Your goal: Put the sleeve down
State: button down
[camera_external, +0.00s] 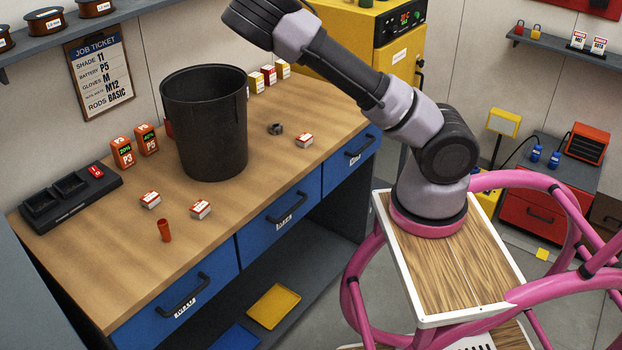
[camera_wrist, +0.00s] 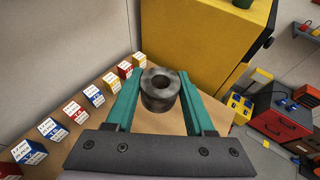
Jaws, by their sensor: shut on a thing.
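In the wrist view the sleeve (camera_wrist: 152,101), a short dark grey metal cylinder with a round bore, sits between the two teal fingers of my gripper (camera_wrist: 160,86). The gripper is shut on it, and its bore faces the camera. Beyond it are the wooden bench and a yellow cabinet; I cannot tell whether the sleeve touches the bench. In the external view my gripper and the held sleeve do not show. The wooden bench (camera_external: 105,255) there has blue drawers. A small dark grey ring-like piece (camera_external: 275,128) lies on it, right of a tall black bin (camera_external: 205,125).
Small boxes (camera_wrist: 72,111) stand in a row along the wall, left of my gripper in the wrist view. Cartons (camera_external: 201,209), orange batteries (camera_external: 122,152), a charger (camera_external: 72,196) and an orange cup (camera_external: 165,230) are on the bench. Its front right has bare wood.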

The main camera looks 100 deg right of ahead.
aim_at(295, 119)
notch_tip(295, 119, down, 29)
jog(key=shift+f, duration=0.15)
jog(key=shift+f, duration=0.1)
jog(key=shift+c, duration=1.3)
grip_release()
jog(key=v, duration=1.2)
jog(key=shift+w, duration=0.1)
